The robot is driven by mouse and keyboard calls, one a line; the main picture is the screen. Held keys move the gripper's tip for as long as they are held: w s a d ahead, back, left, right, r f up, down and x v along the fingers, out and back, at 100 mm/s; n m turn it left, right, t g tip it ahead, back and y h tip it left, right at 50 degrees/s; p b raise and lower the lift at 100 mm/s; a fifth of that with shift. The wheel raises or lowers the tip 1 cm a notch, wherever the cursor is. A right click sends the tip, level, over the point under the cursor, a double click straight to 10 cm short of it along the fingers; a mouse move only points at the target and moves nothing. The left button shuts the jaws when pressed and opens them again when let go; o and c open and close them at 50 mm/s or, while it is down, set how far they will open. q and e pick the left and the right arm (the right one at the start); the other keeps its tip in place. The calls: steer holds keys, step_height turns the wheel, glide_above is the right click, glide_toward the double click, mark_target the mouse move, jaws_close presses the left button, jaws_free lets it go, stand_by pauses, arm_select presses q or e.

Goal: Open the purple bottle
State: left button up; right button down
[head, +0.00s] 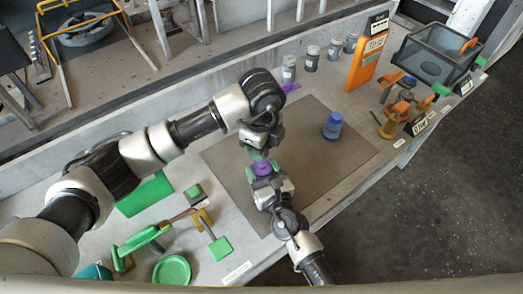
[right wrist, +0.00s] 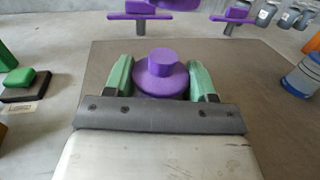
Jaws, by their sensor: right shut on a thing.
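The purple bottle (head: 263,169) stands upright near the middle of the brown mat (head: 330,170). My right gripper (head: 263,172) is shut on its body from the near side. In the right wrist view the purple bottle (right wrist: 160,78) sits between the two green fingers, with a narrower purple top showing above the body. My left gripper (head: 261,154) hangs just beyond and above the bottle, pointing down.
A blue bottle (head: 332,126) stands on the mat to the right. Several grey jars (head: 311,58) and an orange board (head: 366,63) stand at the back. A dark bin (head: 436,55) is far right. Green tools and a green plate (head: 172,270) lie at the left front.

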steer(key=shift+c, duration=1.4)
jaws_free()
steer(key=shift+s, duration=0.1)
